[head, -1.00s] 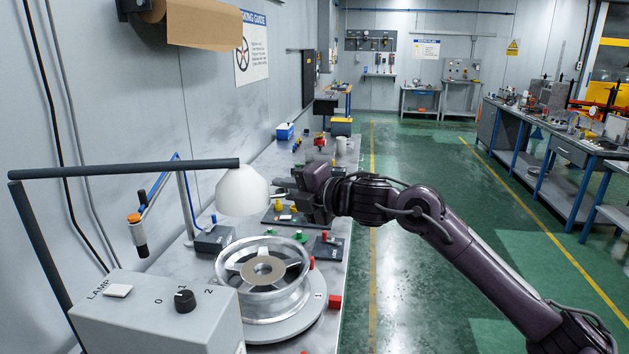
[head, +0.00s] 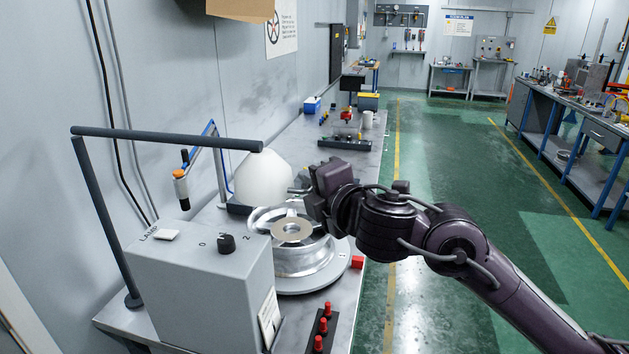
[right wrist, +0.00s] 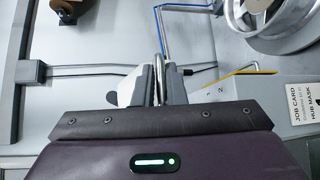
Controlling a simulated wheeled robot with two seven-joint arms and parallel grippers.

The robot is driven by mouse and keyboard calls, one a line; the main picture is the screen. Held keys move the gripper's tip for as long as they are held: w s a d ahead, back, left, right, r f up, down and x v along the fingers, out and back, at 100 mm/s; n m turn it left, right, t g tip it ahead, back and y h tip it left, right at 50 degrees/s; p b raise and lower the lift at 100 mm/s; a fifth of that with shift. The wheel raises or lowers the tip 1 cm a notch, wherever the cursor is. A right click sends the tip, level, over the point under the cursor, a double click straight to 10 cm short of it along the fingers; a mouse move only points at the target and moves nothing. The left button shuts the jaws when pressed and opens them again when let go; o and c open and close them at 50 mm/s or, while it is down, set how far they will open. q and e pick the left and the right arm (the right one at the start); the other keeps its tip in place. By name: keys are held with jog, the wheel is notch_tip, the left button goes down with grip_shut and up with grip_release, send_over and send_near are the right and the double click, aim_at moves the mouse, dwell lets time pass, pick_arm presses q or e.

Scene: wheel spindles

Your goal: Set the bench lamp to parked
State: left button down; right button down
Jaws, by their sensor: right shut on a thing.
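The bench lamp has a white shade (head: 262,180) hanging from a dark horizontal bar (head: 165,137) on a dark post. In the head view the shade is behind and above the wheel. My right gripper (head: 296,190) is at the shade's right side. In the right wrist view my right gripper (right wrist: 160,88) is shut on a thin metal handle (right wrist: 158,80), with part of the white shade (right wrist: 130,88) just to its left. The grey lamp box (head: 200,290) carries a black dial (head: 226,243) marked with numbers. My left gripper is not in view.
A silver wheel (head: 300,262) sits on a round turntable below my right gripper. A dark rack with red pegs (head: 321,330) stands at the front. A blue-framed arm with an orange-topped tool (head: 181,188) is at the left wall.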

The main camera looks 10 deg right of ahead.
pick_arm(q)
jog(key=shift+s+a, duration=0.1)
pick_arm(e)
jog(key=shift+s+a+f, duration=0.15)
jog(key=shift+s+f, duration=0.05)
jog(key=shift+f, duration=0.15)
jog(key=c, duration=1.7)
grip_release()
jog(key=shift+s, duration=0.1)
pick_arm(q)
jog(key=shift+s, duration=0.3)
pick_arm(e)
jog(key=shift+o, duration=0.8)
jog(key=shift+r, duration=0.25)
jog(key=shift+s, duration=0.1)
pick_arm(q)
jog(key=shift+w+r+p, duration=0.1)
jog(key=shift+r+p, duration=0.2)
jog(key=shift+p, duration=0.05)
pick_arm(e)
jog(key=v, duration=0.7)
jog(key=shift+s, duration=0.35)
